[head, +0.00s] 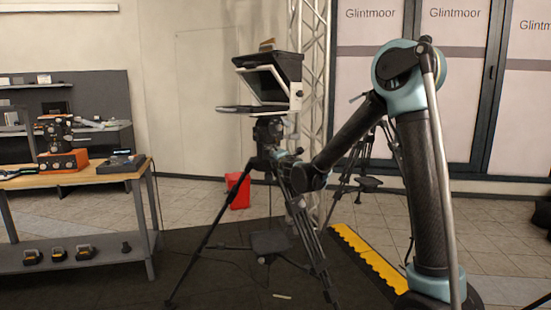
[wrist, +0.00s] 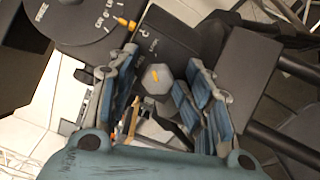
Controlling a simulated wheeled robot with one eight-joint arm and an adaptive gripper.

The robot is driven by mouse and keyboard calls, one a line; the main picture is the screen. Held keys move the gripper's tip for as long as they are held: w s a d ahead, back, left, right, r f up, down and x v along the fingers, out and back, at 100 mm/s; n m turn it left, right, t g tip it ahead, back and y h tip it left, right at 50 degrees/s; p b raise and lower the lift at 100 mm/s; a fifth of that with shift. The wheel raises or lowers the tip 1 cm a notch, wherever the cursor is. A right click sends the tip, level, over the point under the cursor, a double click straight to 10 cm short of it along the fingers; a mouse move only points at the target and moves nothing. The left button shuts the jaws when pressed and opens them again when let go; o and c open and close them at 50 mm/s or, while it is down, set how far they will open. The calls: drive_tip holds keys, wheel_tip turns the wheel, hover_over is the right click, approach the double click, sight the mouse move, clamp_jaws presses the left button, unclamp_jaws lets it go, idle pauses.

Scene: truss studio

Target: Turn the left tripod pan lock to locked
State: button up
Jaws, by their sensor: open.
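The left tripod (head: 268,160) stands in the middle of the head view under a teleprompter rig. My gripper (wrist: 163,62) is at its head; in the head view it is small and mostly hidden behind my arm. In the wrist view a grey hexagonal knob (wrist: 157,79) with an orange mark, probably the pan lock, shows between my open blue-padded fingers. I cannot tell whether the fingers touch it. Small lettering beside it is hard to read. A round black dial (wrist: 75,20) marked FREE, with an orange pointer, is at upper left.
The teleprompter (head: 272,85) sits on top of the left tripod. A second tripod (head: 370,165) stands behind my arm. A wooden workbench (head: 70,180) with equipment is at left.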

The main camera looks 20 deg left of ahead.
drive_tip(key=v, duration=0.7)
drive_tip(key=shift+s+d, duration=0.2)
drive_tip(key=shift+s, duration=0.1)
drive_tip(key=w+d+m+h, duration=0.2)
drive_tip(key=d+m+h, duration=0.5)
drive_tip(key=d, duration=1.1)
drive_tip(key=s+d+f+m+g+h, duration=0.1)
drive_tip(key=s+d+f+m+h, duration=0.3)
drive_tip(key=d, duration=0.6)
drive_tip(key=s+d+m+g+h, duration=0.15)
drive_tip(key=d+m, duration=0.35)
drive_tip(key=d, duration=0.5)
drive_tip(key=s+d+f+m+g, duration=0.3)
drive_tip(key=s+d+f, duration=0.15)
drive_tip(key=s, duration=0.25)
drive_tip(key=s+d+f+m+g, duration=0.2)
drive_tip(key=s+d+f+m, duration=0.15)
drive_tip(key=s+d, duration=0.3)
drive_tip(key=s+f+m+g+y, duration=0.1)
drive_tip(key=s+f, duration=0.2)
drive_tip(key=s, duration=0.3)
drive_tip(key=s+f+m+g+y, duration=0.1)
drive_tip(key=s+f+m+g, duration=0.1)
drive_tip(key=s, duration=0.4)
drive_tip(key=s+a+f+m+g+y, duration=0.1)
drive_tip(key=s+f+m+g, duration=0.1)
drive_tip(key=s+f, duration=0.2)
drive_tip(key=s, duration=0.3)
drive_tip(key=shift+f, duration=0.3)
